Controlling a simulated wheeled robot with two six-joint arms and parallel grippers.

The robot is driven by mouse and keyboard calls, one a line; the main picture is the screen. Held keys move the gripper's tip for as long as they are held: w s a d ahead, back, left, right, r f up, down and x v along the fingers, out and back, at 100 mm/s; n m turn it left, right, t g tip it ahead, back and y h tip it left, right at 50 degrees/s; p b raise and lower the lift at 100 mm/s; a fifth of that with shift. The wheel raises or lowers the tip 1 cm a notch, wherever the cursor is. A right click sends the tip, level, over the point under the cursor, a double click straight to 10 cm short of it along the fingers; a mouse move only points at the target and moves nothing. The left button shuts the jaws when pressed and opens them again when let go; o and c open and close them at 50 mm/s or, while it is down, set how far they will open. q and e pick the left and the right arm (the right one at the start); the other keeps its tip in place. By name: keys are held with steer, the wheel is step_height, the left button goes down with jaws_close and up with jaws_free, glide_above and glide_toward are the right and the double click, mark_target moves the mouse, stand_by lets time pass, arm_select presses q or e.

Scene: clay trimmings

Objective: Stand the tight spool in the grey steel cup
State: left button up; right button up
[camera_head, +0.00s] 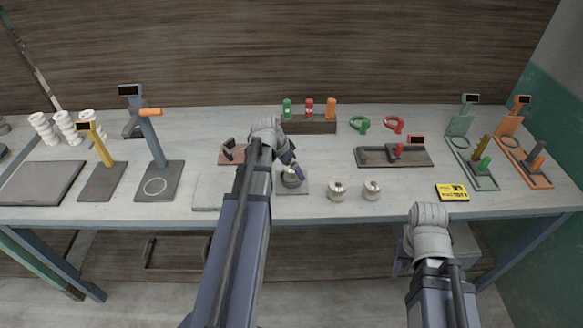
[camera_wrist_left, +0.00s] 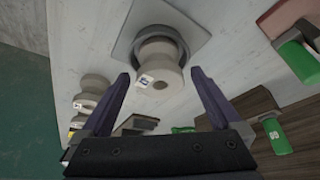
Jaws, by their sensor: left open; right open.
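A pale spool with a small printed label (camera_wrist_left: 158,72) stands in a round grey cup (camera_wrist_left: 183,44) on a square grey plate (camera_wrist_left: 130,38), in the left wrist view. The cup's rim shows around the spool's lower part; how deep it sits is hidden. In the head view the grey cup (camera_head: 291,181) is partly covered by my left gripper (camera_head: 295,170). My left gripper is open, its two fingers (camera_wrist_left: 160,92) on either side of the spool with gaps visible. My right arm shows at lower right, but its gripper is not visible.
A wooden rack (camera_head: 310,125) with green, red and orange items is behind. Upright stands line both sides of the table.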

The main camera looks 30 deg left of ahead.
arm_select(q)
steer(key=shift+r, duration=0.1)
steer(key=shift+s+r+p, duration=0.1)
steer(key=shift+r+p, duration=0.35)
steer(key=shift+p, duration=0.05)
steer(key=p+v, duration=1)
steer(key=v, duration=0.1)
steer(key=shift+s+a, duration=0.1)
steer(key=s+d+g+y, duration=0.1)
steer(key=s+d, duration=0.3)
steer(key=d, duration=0.6)
steer(key=s+d+f+g+y, duration=0.1)
steer(key=s+d, duration=0.3)
steer(key=d, duration=0.7)
steer(key=s+d+g+y, duration=0.1)
steer(key=s+d, duration=0.3)
steer(key=d, duration=0.7)
steer(key=shift+f+g, duration=0.2)
steer(key=shift+g, duration=0.5)
